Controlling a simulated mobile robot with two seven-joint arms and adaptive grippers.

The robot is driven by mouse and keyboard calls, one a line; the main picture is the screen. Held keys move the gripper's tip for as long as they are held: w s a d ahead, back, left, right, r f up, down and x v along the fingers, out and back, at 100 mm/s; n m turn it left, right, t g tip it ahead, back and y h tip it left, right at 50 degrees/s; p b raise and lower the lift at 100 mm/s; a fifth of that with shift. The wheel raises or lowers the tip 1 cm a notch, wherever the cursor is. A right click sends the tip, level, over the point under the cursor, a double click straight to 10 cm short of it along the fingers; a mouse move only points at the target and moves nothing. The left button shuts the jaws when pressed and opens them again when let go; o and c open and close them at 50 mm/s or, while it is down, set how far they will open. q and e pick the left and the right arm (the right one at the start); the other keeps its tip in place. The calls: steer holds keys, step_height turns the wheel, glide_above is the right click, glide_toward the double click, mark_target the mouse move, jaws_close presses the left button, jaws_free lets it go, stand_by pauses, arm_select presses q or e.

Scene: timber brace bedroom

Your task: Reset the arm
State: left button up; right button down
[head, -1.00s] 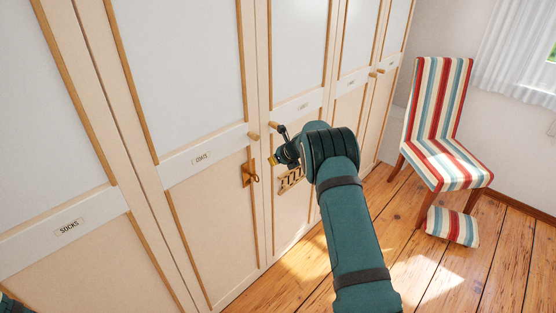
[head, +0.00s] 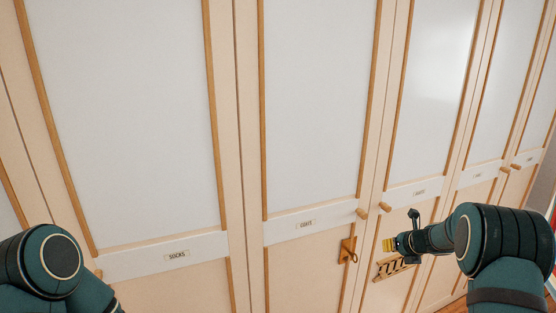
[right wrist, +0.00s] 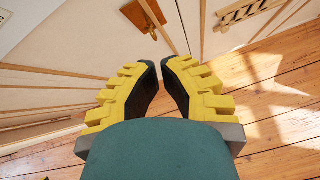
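My right gripper (head: 390,244) is in front of the wardrobe (head: 318,115), at the lower right of the head view. Its yellow ridged fingers with dark inner pads show in the right wrist view (right wrist: 160,66). The fingertips stand close together with a narrow gap, and nothing is between them. My right arm bends in from the lower right. My left arm shows only in the lower left corner; its gripper is out of view.
Labelled doors, one reading SOCKS (head: 177,255), fill the view ahead. Wooden knobs (head: 362,213), a hanging ring on a wooden plate (head: 347,251) and a slotted rack (head: 392,267) stick out near my right gripper. Sunlit floorboards (right wrist: 275,85) lie clear at right.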

steer(key=s+a+f+m+g+y+b, duration=0.1)
steer(key=s+a+f+m, duration=0.5)
steer(key=a+f+m, duration=0.4)
steer(key=s+a+f+m+y+b, duration=0.1)
steer(key=s+a+f+m+b, duration=0.1)
steer(key=s+a+f+m, duration=0.7)
steer(key=s+a+f+m+g, duration=0.2)
steer(key=s+a+m, duration=0.4)
steer(key=s+m, duration=0.3)
steer(key=s+a+f+m+g+b, duration=0.1)
steer(key=s+a+f+m+g, duration=0.1)
steer(key=s+a+m, duration=0.3)
steer(key=s+m+g, duration=0.1)
steer(key=s+m, duration=0.3)
steer(key=shift+s+a+f+m+g, duration=0.3)
steer(key=shift+s+a+f+g, duration=0.05)
steer(key=shift+s+a+g, duration=0.05)
